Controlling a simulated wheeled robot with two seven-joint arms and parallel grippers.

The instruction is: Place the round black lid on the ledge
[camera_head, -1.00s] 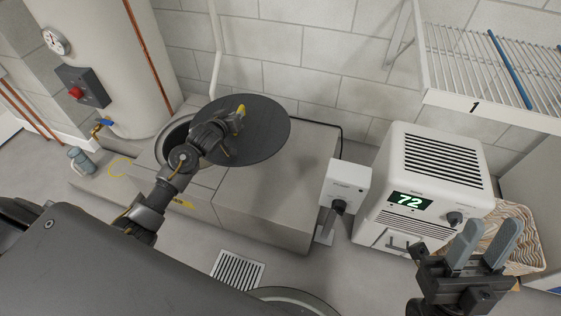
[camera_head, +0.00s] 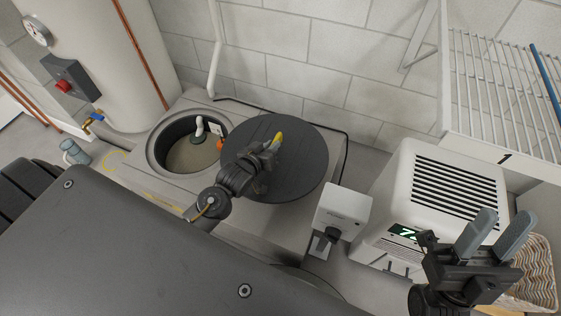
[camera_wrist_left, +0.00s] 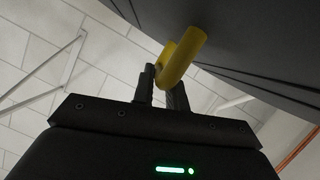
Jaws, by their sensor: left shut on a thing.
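The round black lid (camera_head: 300,176) shows in the head view over the grey ledge, to the right of a round pit opening. My left gripper (camera_head: 274,146) is shut on the lid's yellow handle, which also shows in the left wrist view (camera_wrist_left: 182,58) between the fingers. The lid's underside is hidden, so I cannot tell whether it touches the ledge (camera_head: 262,226). The pit (camera_head: 190,160) is uncovered, with a white and orange object inside. My right gripper (camera_head: 490,236) is open and empty at the lower right, in front of the white dehumidifier.
A small white box (camera_head: 343,205) on a post stands right of the ledge. The white dehumidifier (camera_head: 440,190) and a patterned basket (camera_head: 538,270) are further right. A wire shelf (camera_head: 505,90) hangs above them. A tank (camera_head: 125,70) stands left, and a block wall (camera_head: 310,60) lies behind.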

